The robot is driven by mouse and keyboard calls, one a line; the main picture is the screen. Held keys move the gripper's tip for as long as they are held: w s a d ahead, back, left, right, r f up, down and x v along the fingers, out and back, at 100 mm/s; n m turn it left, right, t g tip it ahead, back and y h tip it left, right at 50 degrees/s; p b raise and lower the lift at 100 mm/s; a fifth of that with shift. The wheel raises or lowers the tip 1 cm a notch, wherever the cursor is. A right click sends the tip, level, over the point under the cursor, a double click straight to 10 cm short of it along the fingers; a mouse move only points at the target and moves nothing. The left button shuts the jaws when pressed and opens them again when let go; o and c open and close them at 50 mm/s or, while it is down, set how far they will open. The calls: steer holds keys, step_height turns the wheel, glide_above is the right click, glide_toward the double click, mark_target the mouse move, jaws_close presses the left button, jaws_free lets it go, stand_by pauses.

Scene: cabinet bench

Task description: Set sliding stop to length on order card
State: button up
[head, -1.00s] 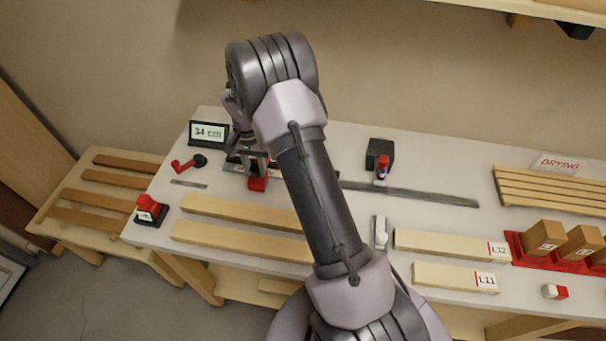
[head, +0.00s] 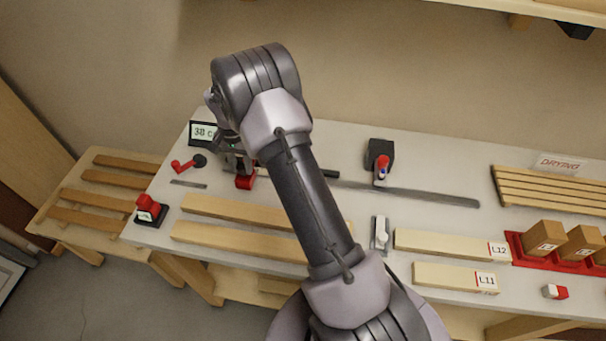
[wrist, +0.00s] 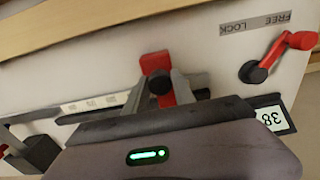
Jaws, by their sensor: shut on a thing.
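The red sliding stop (head: 245,182) is on the measuring rail at the left of the bench. In the wrist view the red stop (wrist: 156,66) sits between my gripper's fingers (wrist: 162,88), which are shut on it. The length display (wrist: 274,119) reads 38 in the wrist view. In the head view my arm partly covers the display (head: 203,132). A red lever on a black pivot (wrist: 256,72) has its handle end nearer the word FREE on the FREE/LOCK label (wrist: 256,24). I cannot make out an order card.
A black block with a red-topped part (head: 380,158) stands on the rail's right part. Wooden boards (head: 450,245) lie along the bench front. A red rack (head: 515,245) with wooden blocks and a slatted drying rack (head: 545,190) are at right.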

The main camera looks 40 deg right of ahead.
steer(key=shift+w+a, duration=0.6)
steer(key=shift+w, duration=0.1)
steer(key=o, duration=1)
step_height(320, 180, up, 9)
steer(key=p, duration=0.5)
